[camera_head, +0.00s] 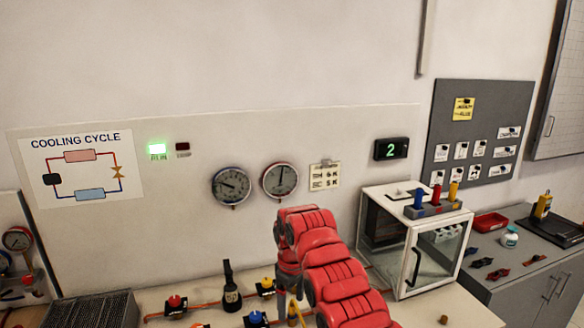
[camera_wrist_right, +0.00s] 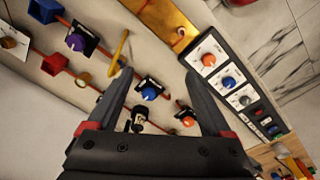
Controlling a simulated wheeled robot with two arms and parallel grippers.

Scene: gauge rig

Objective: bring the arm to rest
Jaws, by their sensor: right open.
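My right arm (camera_head: 325,265), red and segmented, reaches in from the lower right over the bench in the head view and bends down at its far end. Its gripper is mostly hidden there by the arm and the frame edge. In the right wrist view the right gripper (camera_wrist_right: 157,74) is open, with two dark fingers spread apart above the bench. Nothing is held between them; a blue-knobbed valve (camera_wrist_right: 149,93) and a black-and-white item (camera_wrist_right: 138,123) show below, in the gap. My left gripper is not in view.
Valves with red (camera_head: 174,302) and yellow (camera_head: 267,286) knobs line the bench pipe. A glass-doored white cabinet (camera_head: 412,240) stands right of my arm. Two gauges (camera_head: 231,186) hang on the wall. A control panel (camera_wrist_right: 229,82) borders the bench.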

